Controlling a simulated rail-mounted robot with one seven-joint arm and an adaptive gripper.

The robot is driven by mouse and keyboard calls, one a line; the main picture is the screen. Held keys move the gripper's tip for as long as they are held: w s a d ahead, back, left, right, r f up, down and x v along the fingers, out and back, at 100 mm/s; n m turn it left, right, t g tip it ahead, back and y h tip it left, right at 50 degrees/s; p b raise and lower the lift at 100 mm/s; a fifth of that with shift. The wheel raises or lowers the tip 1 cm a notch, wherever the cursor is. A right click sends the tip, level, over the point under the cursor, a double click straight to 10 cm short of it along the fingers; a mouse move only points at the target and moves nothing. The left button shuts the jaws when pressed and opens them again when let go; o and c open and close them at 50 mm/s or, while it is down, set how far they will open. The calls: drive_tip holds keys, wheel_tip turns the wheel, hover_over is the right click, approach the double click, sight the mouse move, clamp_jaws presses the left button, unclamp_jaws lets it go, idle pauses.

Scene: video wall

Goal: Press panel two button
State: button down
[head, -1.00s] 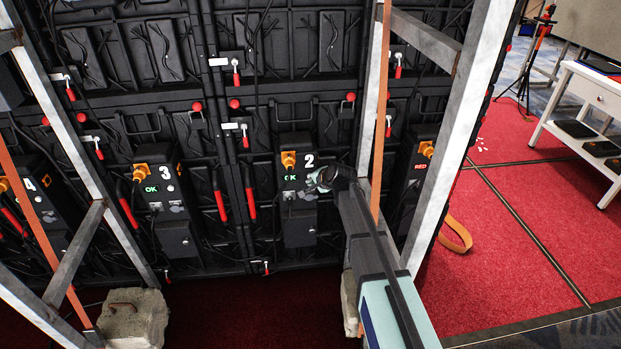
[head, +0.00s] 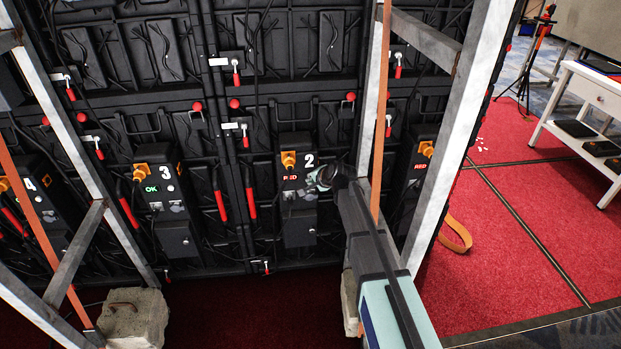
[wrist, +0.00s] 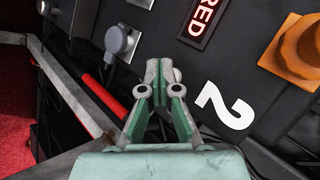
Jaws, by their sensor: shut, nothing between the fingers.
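Panel two's black box (head: 299,225) bears a white "2" (head: 309,160) and an orange plug (head: 289,160). Its small display (head: 290,178) reads RED in red letters. In the wrist view the display (wrist: 202,18), the "2" (wrist: 225,106) and the orange plug (wrist: 296,50) lie beyond and right of my gripper. My gripper (head: 313,181) is at the right side of this box, beside the display. In the wrist view its fingertips (wrist: 164,68) are shut together, empty, against or very near the box face. A small round grey piece shows beside them; the button itself is mostly hidden.
Panel three (head: 176,225) at left shows a green OK. The panel at right (head: 420,172) shows RED, partly behind a metal post (head: 462,130). An orange strap (head: 379,120) hangs close to my arm. Silver sockets (wrist: 120,42) stick out near my fingertips.

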idle(0.6)
drive_tip(key=shift+s+d, duration=0.2)
drive_tip(key=shift+s, duration=0.55)
drive_tip(key=s, duration=0.2)
drive_tip(key=s+d, duration=0.1)
drive_tip(key=s, duration=0.2)
drive_tip(key=shift+w, duration=0.1)
idle(0.8)
